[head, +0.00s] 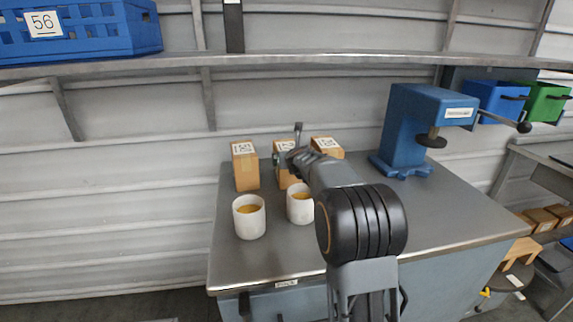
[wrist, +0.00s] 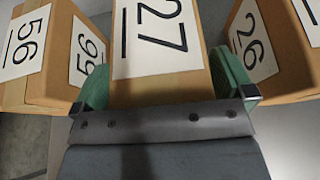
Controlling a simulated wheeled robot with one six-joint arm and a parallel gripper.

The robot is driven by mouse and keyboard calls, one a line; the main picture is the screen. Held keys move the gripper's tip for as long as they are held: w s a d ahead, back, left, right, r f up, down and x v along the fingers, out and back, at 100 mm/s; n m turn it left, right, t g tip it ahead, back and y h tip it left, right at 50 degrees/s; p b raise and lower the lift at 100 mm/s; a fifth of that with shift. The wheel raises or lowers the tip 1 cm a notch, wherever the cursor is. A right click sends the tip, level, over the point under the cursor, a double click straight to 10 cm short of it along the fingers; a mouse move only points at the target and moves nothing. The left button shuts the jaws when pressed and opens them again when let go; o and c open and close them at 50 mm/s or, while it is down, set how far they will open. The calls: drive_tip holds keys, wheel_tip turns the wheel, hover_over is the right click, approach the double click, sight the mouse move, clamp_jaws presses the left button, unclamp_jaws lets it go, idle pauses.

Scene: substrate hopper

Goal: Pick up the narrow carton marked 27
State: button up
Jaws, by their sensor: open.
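The narrow carton marked 27 (wrist: 158,80) is brown cardboard with a white label and fills the middle of the wrist view. My gripper (wrist: 164,85) is open, with one green-padded finger on each side of this carton; I cannot tell whether the pads touch it. In the head view the middle carton (head: 283,178) stands on the bench, partly hidden behind my gripper (head: 298,150). A carton marked 56 (wrist: 50,90) is close on its left, and one marked 26 (wrist: 275,85) is close on its right.
Two white cups (head: 249,222) (head: 300,209) with yellowish contents stand in front of the cartons on the grey bench (head: 440,225). A blue press (head: 402,130) stands at the back right. A shelf (head: 300,60) with a blue crate (head: 100,30) marked 56 runs above.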

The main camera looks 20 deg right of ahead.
drive_tip(key=c, duration=1)
drive_tip(key=shift+r, duration=0.1)
